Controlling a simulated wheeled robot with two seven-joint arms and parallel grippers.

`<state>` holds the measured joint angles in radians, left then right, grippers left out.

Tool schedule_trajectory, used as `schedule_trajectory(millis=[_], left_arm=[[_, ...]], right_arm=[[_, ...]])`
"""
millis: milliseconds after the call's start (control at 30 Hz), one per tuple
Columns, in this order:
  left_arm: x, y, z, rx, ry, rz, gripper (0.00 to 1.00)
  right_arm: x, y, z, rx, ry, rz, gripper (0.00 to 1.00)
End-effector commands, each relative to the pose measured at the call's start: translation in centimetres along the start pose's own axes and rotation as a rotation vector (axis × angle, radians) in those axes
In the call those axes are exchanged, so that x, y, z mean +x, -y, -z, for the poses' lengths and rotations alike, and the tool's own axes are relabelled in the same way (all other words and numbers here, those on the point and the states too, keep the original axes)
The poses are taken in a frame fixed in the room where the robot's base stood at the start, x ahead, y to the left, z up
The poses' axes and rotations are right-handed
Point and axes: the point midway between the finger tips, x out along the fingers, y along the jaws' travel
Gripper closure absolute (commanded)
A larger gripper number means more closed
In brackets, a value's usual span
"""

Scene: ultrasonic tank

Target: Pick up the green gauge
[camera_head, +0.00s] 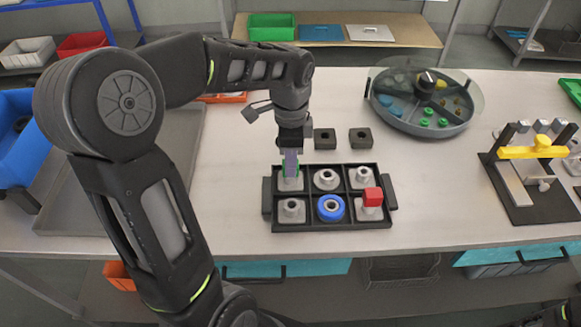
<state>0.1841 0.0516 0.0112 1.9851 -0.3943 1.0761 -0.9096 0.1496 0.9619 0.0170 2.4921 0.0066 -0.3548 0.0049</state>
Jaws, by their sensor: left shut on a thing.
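The green gauge (298,170) shows only as thin green edges around my left gripper's fingers, over the back left compartment of the black tray (268,207). My left gripper (291,166) points down and is shut on the green gauge, hiding most of it. A grey fitting stands in that compartment just below it. I cannot tell whether the gauge still touches the fitting.
The tray's other compartments hold grey fittings, a blue ring (331,208) and a red block (372,196). Two dark square blocks (360,138) lie behind it. A round tank (424,100) and a yellow-topped stand (540,152) are at right. The bench between is clear.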

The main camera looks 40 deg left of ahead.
Motion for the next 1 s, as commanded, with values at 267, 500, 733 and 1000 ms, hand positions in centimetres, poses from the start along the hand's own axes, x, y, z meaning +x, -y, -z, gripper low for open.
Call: schedule_trajectory(millis=[267, 500, 733, 1000], left_arm=[[0.0, 0.0, 0.0, 0.0, 0.0, 0.0, 1.0], [0.0, 0.0, 0.0, 0.0, 0.0, 0.0, 1.0], [-0.8, 0.1, 0.1, 0.0, -0.001, 0.002, 1.0], [-5.3, 0.1, 0.1, 0.001, -0.003, 0.005, 1.0]], right_arm=[[0.0, 0.0, 0.0, 0.0, 0.0, 0.0, 0.64], [0.0, 0.0, 0.0, 0.0, 0.0, 0.0, 0.64], [0.1, 0.0, 0.0, 0.0, 0.0, 0.0, 0.64], [0.6, -0.2, 0.1, -0.001, -0.002, 0.002, 0.64]])
